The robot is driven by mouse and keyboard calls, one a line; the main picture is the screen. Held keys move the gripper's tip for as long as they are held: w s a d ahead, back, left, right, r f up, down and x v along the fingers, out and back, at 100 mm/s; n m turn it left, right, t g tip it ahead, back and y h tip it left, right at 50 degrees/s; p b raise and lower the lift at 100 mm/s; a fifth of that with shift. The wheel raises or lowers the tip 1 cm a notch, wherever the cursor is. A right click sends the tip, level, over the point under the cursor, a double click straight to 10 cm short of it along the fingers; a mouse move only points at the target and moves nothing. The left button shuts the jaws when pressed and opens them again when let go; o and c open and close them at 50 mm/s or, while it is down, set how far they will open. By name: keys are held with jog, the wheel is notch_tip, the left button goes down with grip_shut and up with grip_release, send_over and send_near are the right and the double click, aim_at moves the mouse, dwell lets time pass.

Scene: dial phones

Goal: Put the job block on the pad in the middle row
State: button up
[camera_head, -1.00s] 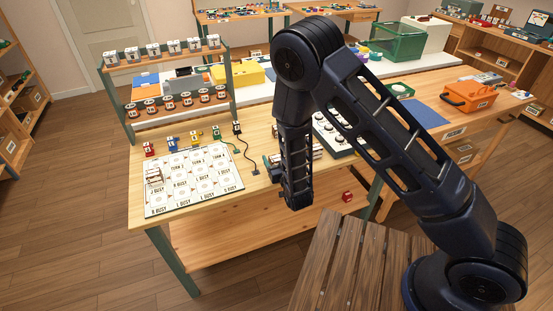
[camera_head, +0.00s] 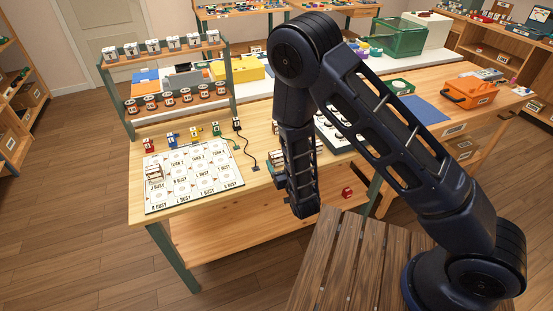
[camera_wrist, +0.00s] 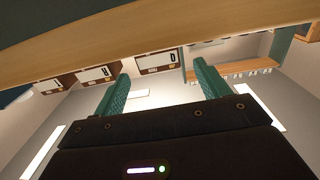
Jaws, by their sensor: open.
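The white board (camera_head: 193,207) of printed pads, several to a row, lies on the left of the wooden table. Its labels are too small to read surely. A small pale item (camera_head: 155,172) stands at its left side. A small red block (camera_head: 347,193) with a white mark appears to lie on the lower shelf, right of my gripper. I cannot tell whether it is the job block. My gripper (camera_head: 304,208) hangs at the table's front edge, right of the board. In the wrist view my gripper's green fingers (camera_wrist: 163,85) are apart with nothing between them.
Small coloured phones (camera_head: 172,139) stand behind the board, with a black cable (camera_head: 254,165) beside them. A two-tier rack (camera_head: 178,97) rises behind. My arm hides part of a dark-framed panel (camera_head: 335,138). An orange toolbox (camera_head: 470,92) is at right. A slatted wooden surface (camera_head: 345,260) is in front.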

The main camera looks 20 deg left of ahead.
aim_at(278, 158)
jog(key=shift+a, duration=0.1)
jog(key=shift+x, duration=2.5)
jog(key=c, duration=1.2)
jog(key=shift+o, duration=0.2)
